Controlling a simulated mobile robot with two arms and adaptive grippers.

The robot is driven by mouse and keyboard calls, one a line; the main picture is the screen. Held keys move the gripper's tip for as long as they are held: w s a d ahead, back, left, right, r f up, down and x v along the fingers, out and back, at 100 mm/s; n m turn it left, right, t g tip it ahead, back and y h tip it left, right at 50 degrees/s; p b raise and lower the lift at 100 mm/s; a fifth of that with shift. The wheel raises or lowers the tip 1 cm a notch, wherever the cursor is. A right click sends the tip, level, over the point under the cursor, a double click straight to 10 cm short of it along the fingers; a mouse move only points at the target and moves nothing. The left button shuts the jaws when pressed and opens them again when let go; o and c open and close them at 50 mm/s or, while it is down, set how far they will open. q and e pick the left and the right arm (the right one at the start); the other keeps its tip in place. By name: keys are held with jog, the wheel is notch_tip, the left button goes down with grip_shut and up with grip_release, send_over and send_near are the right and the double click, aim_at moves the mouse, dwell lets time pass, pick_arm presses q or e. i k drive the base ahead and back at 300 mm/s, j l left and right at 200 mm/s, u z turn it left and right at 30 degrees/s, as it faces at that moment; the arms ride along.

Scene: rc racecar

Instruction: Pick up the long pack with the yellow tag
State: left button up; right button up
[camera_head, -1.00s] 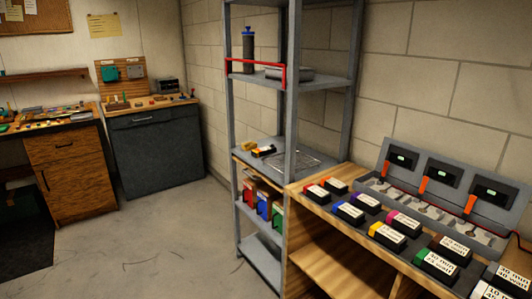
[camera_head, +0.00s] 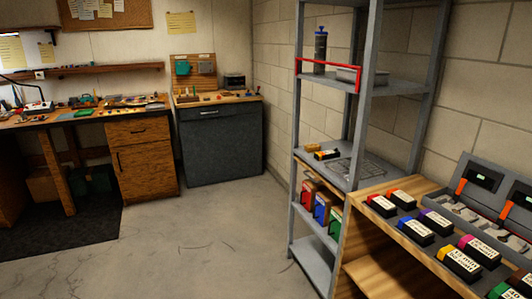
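A black pack with a yellow tag and a white label (camera_head: 460,264) lies on the wooden bench at the lower right. It sits beside a pack with a magenta tag (camera_head: 480,251). Other packs on the bench carry red tags (camera_head: 382,205), a blue tag (camera_head: 416,231), a purple tag (camera_head: 436,221) and a green tag (camera_head: 509,290). Neither of my grippers is in view.
The grey metal rack (camera_head: 294,215) stands left of the wooden bench (camera_head: 385,278). A grey charger station (camera_head: 484,190) is at the right edge. A dark cabinet (camera_head: 220,145) and wooden desk (camera_head: 143,160) stand at the back. The floor (camera_head: 215,235) between is clear.

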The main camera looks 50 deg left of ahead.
aim_at(325, 155)
jog(key=u, duration=1.05)
jog(key=i+j+z, duration=0.1)
jog(key=i+j, duration=0.3)
jog(key=i, duration=0.05)
